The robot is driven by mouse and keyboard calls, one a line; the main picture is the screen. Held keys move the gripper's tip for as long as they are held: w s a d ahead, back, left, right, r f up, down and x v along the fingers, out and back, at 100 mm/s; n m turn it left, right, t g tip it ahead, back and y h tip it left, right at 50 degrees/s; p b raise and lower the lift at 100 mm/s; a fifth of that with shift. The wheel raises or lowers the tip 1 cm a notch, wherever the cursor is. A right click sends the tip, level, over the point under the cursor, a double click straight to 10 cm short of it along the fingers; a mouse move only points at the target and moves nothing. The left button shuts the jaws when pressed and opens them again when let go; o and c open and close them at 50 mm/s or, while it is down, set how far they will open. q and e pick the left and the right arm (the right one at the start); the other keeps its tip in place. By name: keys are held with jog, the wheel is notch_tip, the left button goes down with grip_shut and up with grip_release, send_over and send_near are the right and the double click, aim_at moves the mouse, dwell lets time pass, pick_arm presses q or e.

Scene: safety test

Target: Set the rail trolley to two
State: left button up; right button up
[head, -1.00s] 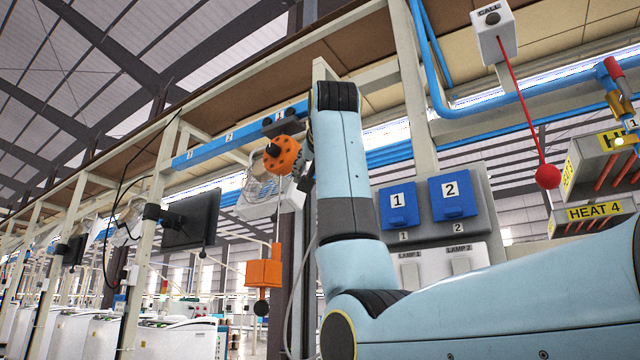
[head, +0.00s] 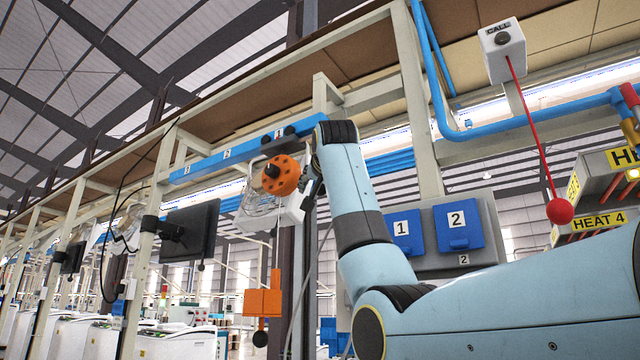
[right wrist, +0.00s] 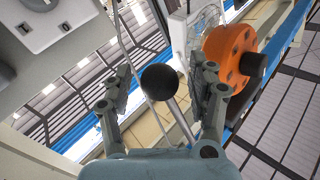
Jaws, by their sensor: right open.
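A blue rail (head: 205,164) with numbered marks runs under the beam in the head view. The rail trolley (head: 290,131), with dark wheels, sits at mark 1. Below it hangs an orange drum (head: 281,175), which also shows in the right wrist view (right wrist: 232,55). My right gripper (head: 312,180) is just right of the drum, partly hidden by my arm. In the right wrist view a black ball knob (right wrist: 159,81) on a metal rod stands between the open fingers, with gaps on both sides. My left gripper is not in view.
An orange block (head: 263,302) hangs below the drum. Blue covers 1 (head: 403,232) and 2 (head: 457,224) are on a grey panel behind my right arm. A red ball (head: 559,211) hangs on a cord at right.

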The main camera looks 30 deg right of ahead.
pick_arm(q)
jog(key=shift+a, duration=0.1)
pick_arm(e)
grip_shut()
dwell(0.3)
